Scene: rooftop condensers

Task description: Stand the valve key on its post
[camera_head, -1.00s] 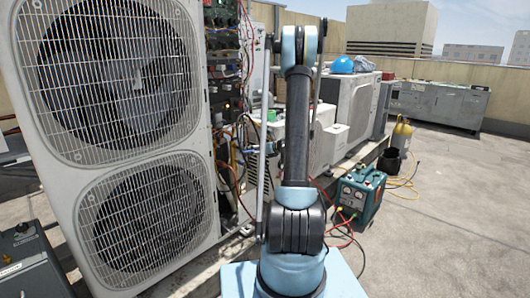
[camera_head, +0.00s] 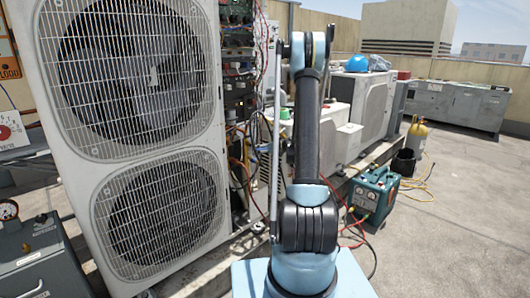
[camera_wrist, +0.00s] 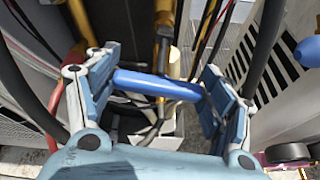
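A blue bar (camera_wrist: 157,85), which looks like the handle of the valve key, lies crosswise between the fingers of my gripper (camera_wrist: 160,92) in the wrist view. Its two ends meet the two finger pads, so the gripper appears shut on it lengthwise. A brass-coloured stem (camera_wrist: 163,50) shows behind the bar's middle; I cannot tell whether it belongs to the key. In the head view my arm hides the gripper and key. I cannot make out the post in either view.
A tall condenser with two fans (camera_head: 150,140) stands close on the left, beside exposed wiring (camera_head: 238,75). A grey case (camera_head: 40,255) is at lower left.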

